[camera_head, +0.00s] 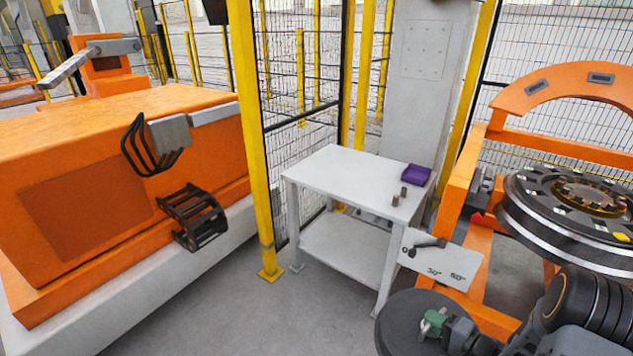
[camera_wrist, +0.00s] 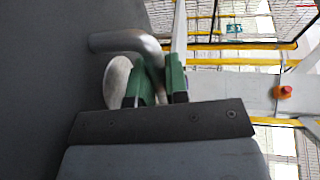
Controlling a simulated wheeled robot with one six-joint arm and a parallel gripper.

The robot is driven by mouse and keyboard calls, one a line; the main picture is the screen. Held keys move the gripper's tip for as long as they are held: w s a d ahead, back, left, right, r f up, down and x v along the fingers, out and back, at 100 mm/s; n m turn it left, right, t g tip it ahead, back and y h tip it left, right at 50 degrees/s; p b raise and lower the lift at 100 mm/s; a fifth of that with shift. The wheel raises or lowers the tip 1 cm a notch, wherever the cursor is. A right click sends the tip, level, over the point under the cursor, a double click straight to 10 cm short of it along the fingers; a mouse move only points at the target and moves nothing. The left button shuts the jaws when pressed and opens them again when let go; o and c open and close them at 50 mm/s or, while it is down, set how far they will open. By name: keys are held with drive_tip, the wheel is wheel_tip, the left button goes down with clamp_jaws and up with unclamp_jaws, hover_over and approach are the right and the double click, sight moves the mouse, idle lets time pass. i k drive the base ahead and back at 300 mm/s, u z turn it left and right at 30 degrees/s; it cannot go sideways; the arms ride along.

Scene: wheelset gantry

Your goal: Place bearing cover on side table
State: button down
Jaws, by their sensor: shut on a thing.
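The bearing cover (camera_head: 396,322) is a round dark grey disc at the bottom of the head view, in front of the side table and apart from it. My gripper (camera_head: 433,322) is shut on the cover's handle, with green fingertips. In the wrist view the cover (camera_wrist: 60,70) fills the left side as a dark surface. Its rounded metal handle (camera_wrist: 125,42) sits between the green fingers (camera_wrist: 160,85) of my gripper. The white side table (camera_head: 325,175) stands at the middle, with a lower shelf (camera_head: 335,240).
On the tabletop's right part are a purple box (camera_head: 416,175) and two small brownish cylinders (camera_head: 399,196). The tabletop's left is bare. An angle plate (camera_head: 440,262) and orange gantry with a wheel (camera_head: 570,225) stand right. A yellow post (camera_head: 254,150) and orange machine (camera_head: 100,190) stand left.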

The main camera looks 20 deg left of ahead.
sight(349, 177)
drive_tip(key=u, duration=1.5)
drive_tip(key=i, duration=1.4)
drive_tip(key=z, duration=0.45)
